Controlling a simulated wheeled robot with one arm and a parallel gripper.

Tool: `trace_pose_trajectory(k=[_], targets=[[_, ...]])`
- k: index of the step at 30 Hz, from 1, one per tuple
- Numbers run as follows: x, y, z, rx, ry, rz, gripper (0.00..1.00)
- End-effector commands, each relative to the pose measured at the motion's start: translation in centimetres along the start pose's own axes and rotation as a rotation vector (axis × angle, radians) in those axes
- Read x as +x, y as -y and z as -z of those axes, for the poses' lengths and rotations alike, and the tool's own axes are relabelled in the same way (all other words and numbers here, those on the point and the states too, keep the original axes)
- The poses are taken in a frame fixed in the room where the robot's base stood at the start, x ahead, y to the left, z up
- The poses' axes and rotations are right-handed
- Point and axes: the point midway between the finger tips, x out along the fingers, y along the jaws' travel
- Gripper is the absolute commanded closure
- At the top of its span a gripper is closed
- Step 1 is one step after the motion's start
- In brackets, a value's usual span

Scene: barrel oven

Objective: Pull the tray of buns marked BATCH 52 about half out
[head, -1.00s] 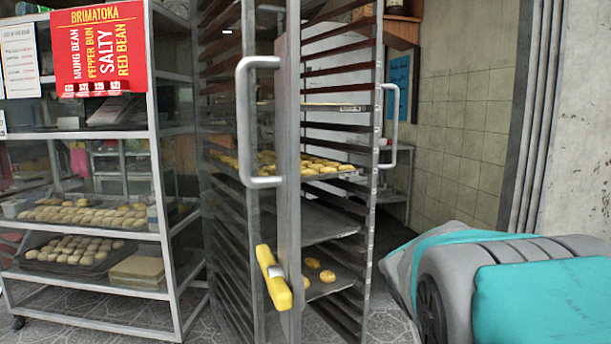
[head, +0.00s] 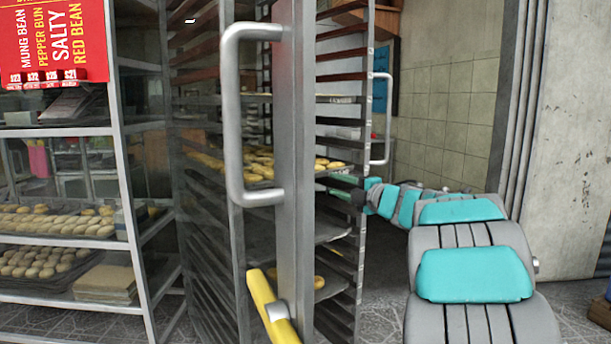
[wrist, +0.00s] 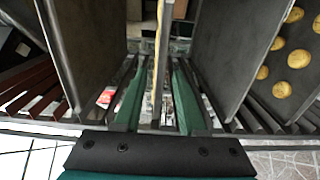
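A tray of golden buns (head: 262,163) sits at mid height in the tall metal rack, seen through the glass and in the opening. No batch mark is readable on it. My gripper (head: 332,184) is at the rack's open side, at about this tray's height, and hides part of its edge. In the wrist view my gripper (wrist: 157,80) has its two green fingers apart. A thin tray edge (wrist: 162,50) runs between them with a gap on each side. I cannot tell how far the fingers reach past it.
A lower tray (head: 335,232) looks mostly bare; one below holds a few buns (head: 319,282), also visible in the wrist view (wrist: 292,60). The glass door's long handle (head: 236,115) and a yellow handle (head: 268,300) stand left. Shelves of buns (head: 70,222) stand further left.

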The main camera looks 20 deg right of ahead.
Motion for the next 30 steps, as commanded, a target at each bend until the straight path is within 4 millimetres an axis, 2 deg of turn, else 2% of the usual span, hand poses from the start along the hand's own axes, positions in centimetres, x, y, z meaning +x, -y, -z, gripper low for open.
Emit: trace_pose_trajectory(k=[5,30], targets=[[1.2,-0.1,0.1,-0.001,0.000,-0.001,0.60],[9.8,-0.2,-0.1,0.002,0.004,-0.001,0.60]])
